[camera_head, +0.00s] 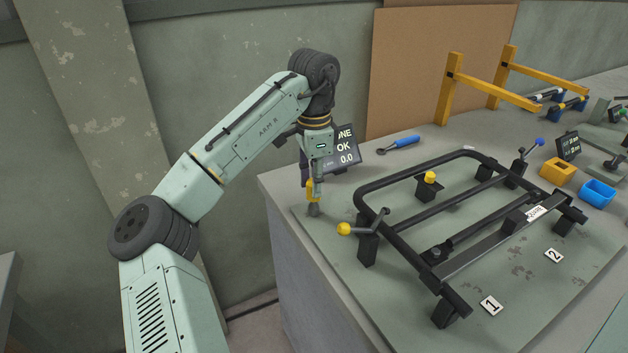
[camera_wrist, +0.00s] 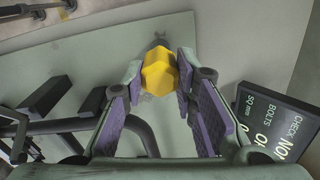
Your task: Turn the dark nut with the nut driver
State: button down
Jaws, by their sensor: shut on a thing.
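My gripper (camera_head: 314,182) points down over the left corner of the bench and is shut on the yellow handle of the nut driver (camera_head: 312,196). The driver hangs upright with its grey end down, close above or touching the surface; I cannot tell which. In the wrist view the yellow faceted handle (camera_wrist: 158,72) sits between the purple-padded fingers. The black tubular lounger frame (camera_head: 405,240) lies on a grey-green mat, to the right of my gripper. A small dark round piece (camera_head: 436,254) on the frame's near crossbar may be the dark nut; it is too small to be sure.
A yellow-knobbed lever (camera_head: 346,229) stands at the frame's near left corner, close to the driver. A display (camera_head: 345,150) stands just behind my gripper. A blue-handled tool (camera_head: 402,142), yellow racks (camera_head: 450,90) and bins (camera_head: 557,172) lie further back. Tags 1 and 2 mark the front.

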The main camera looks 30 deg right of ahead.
jog(key=shift+d+m, duration=0.1)
jog(key=shift+m, duration=0.2)
jog(key=shift+r, duration=0.1)
jog(key=shift+r, duration=2.4)
